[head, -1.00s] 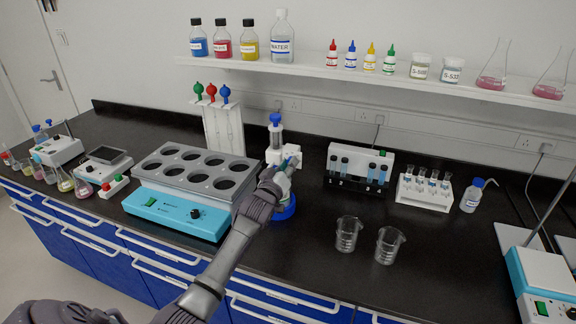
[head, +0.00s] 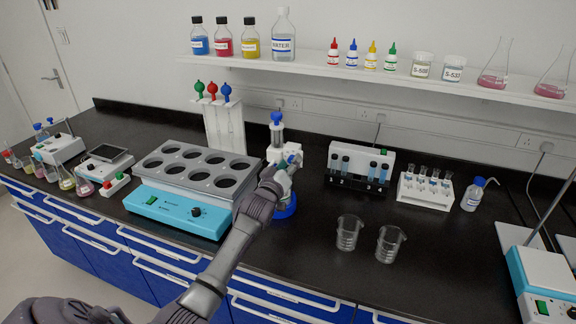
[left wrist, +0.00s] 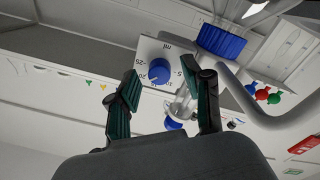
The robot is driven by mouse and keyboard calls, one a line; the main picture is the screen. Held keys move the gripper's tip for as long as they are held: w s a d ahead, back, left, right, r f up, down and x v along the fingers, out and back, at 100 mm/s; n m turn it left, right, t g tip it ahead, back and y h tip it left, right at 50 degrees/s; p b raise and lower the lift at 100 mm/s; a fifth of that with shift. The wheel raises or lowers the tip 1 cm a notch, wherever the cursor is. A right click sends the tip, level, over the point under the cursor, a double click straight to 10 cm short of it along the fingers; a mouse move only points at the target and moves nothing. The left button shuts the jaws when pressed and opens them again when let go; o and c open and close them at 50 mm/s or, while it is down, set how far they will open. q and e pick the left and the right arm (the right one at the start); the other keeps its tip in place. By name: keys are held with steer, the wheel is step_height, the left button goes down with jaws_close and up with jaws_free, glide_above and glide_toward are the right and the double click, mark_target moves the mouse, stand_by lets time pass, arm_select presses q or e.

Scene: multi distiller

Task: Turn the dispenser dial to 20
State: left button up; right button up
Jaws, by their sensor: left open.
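The dispenser (head: 275,153) stands on the black bench, with a white body, a blue top and a blue base. In the left wrist view its white dial housing (left wrist: 180,52) carries "ml" and numbers including 5, 20 and 25. The round blue dial (left wrist: 158,72) is on this face. My left gripper (head: 291,163) is at the dispenser in the head view. In the left wrist view, its dark green-padded fingers (left wrist: 160,70) are open, one on each side of the dial. I cannot tell whether either finger touches it. My right gripper is not in view.
A multi-well heating block (head: 165,205) stands left of the dispenser, with a pipette rack (head: 222,125) behind it. Two glass beakers (head: 348,235) (head: 389,245) stand to the right. A tube rack (head: 425,190) and a shelf (head: 380,76) of bottles are farther back.

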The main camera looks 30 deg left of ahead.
arm_select(q)
steer(key=v, duration=1.2)
